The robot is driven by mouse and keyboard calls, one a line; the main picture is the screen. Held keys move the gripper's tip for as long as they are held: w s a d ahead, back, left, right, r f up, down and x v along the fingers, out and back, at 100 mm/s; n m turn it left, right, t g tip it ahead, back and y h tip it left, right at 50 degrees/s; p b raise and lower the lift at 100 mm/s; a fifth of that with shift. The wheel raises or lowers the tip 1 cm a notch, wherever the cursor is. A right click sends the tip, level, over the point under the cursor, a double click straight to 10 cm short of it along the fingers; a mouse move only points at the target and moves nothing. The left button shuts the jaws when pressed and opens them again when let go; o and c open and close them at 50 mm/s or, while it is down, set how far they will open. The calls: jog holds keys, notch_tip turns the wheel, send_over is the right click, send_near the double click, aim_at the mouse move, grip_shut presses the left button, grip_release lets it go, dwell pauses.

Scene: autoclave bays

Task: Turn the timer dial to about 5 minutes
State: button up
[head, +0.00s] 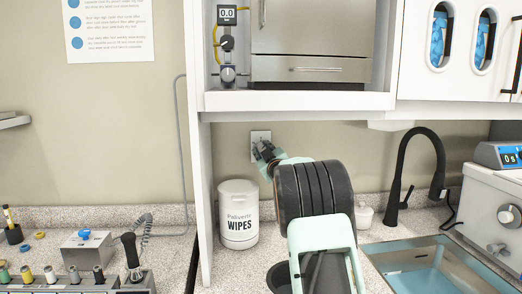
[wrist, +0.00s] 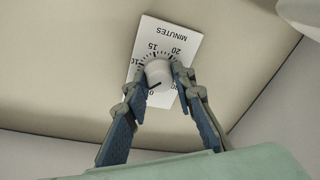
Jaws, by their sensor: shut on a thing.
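The timer dial (wrist: 158,73) is a pale round knob on a white wall plate (wrist: 187,42) marked MINUTES, which reads upside down in the wrist view. Marks for 10, 15 and 20 show around it, and a 0 shows near its lower edge. A dark line on the knob points down and left, close to the 0; the exact reading is unclear. My gripper (wrist: 160,82) is shut on the dial, one finger on each side. The left finger hides part of the scale. In the head view the plate (head: 260,135) is mostly behind my gripper (head: 264,152).
A white wipes canister (head: 238,222) stands left of my arm on the speckled counter. A white shelf (head: 300,101) hangs above. A small white jar (head: 364,214), a black tap (head: 403,185) and a sink (head: 425,268) are to the right.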

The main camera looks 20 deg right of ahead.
jog(key=shift+s+d+r+m, duration=0.1)
jog(key=shift+d+r+m, duration=0.15)
jog(key=shift+m, duration=0.15)
jog(key=shift+m+b, duration=0.4)
jog(key=shift+m, duration=0.2)
jog(key=o, duration=0.8)
jog(key=shift+d, duration=0.15)
jog(key=shift+c, duration=0.2)
jog(key=shift+o, duration=0.2)
jog(key=shift+f, duration=0.15)
